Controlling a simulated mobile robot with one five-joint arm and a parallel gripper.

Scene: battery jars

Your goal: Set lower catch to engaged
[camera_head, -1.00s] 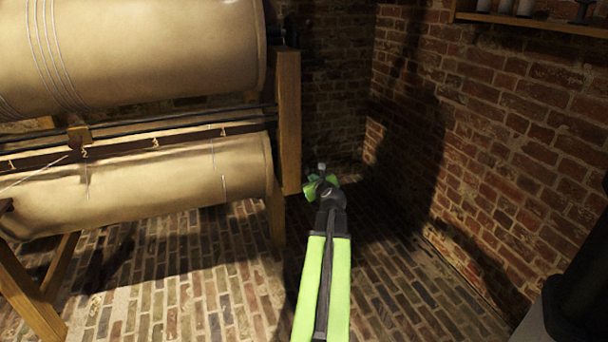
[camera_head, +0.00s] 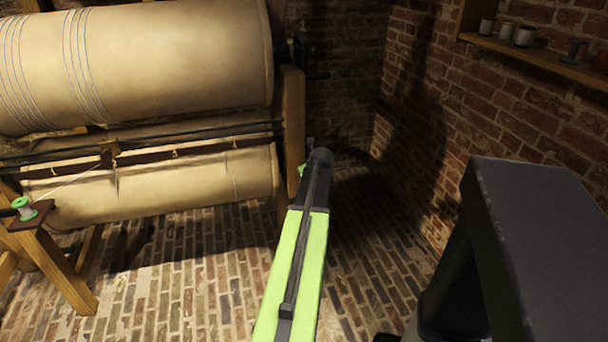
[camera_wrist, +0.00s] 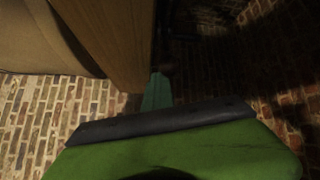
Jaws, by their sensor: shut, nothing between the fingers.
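I cannot make out the lower catch in either view. Dark fittings (camera_head: 305,55) show beside the top of the wooden post (camera_head: 292,130), too dim to tell apart. My gripper (camera_wrist: 157,92) is shut and empty. In the wrist view its green tip is close to the lower part of the post (camera_wrist: 115,38); I cannot tell whether they touch. In the head view my arm reaches up to the right of the post, and its dark joint hides most of the gripper.
Two large tan drums, an upper one (camera_head: 150,60) and a lower one (camera_head: 190,185), lie left of the post. A green spool (camera_head: 23,208) sits on a small bracket at left. A brick wall (camera_head: 440,110) with a shelf (camera_head: 540,62) stands right. The brick floor (camera_head: 180,270) is open.

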